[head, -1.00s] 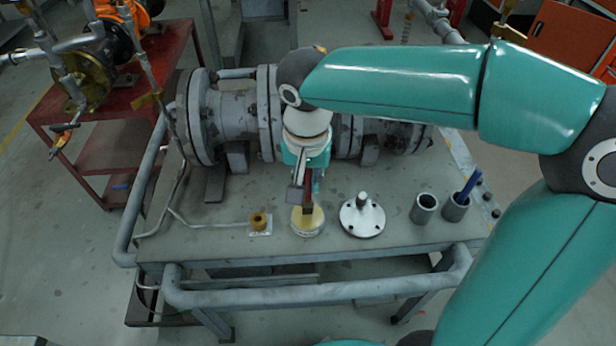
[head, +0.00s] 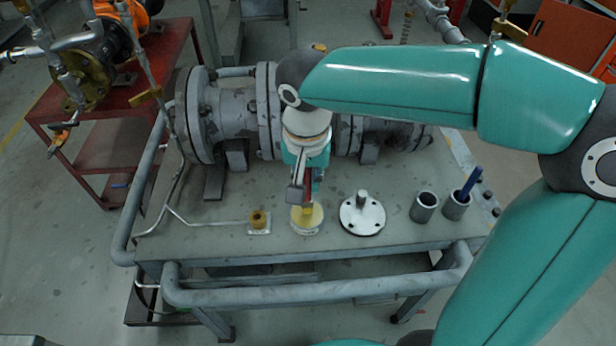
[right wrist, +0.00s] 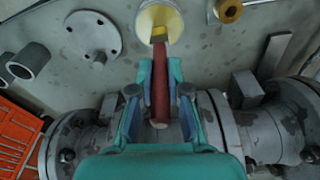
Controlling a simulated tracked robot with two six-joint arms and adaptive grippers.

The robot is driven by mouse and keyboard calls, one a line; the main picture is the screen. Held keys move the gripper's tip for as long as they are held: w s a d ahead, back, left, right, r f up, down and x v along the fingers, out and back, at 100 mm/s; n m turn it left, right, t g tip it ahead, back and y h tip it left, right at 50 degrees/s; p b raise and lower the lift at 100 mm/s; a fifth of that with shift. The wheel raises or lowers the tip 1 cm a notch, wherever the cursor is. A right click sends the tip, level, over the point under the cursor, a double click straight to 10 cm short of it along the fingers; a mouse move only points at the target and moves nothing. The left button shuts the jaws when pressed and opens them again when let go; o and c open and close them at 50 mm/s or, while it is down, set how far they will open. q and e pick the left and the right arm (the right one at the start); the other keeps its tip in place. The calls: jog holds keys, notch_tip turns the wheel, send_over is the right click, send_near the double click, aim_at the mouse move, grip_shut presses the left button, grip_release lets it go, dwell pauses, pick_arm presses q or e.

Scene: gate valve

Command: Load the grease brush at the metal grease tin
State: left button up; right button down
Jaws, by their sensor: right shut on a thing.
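The metal grease tin (head: 306,228), round with pale yellow grease, stands near the table's front edge. It also shows at the top of the right wrist view (right wrist: 170,12). My right gripper (head: 303,190) is above the tin, pointing down. It is shut on the red handle of the grease brush (right wrist: 160,88). The brush's yellow end (right wrist: 158,34) is over or in the tin's mouth; I cannot tell how deep it reaches. My left gripper is not in view.
A small brass part (head: 259,220) on a plate lies left of the tin. A round white flange (head: 362,215) with a stem lies right of it. Two grey cups (head: 424,208) stand further right, one holding a blue item (head: 468,183). The large grey valve pipework (head: 230,115) lies behind.

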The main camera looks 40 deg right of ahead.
dwell(0.5)
notch_tip(320, 180, up, 7)
jog(key=p, duration=0.6)
jog(key=shift+s+f, duration=0.1)
dwell(0.8)
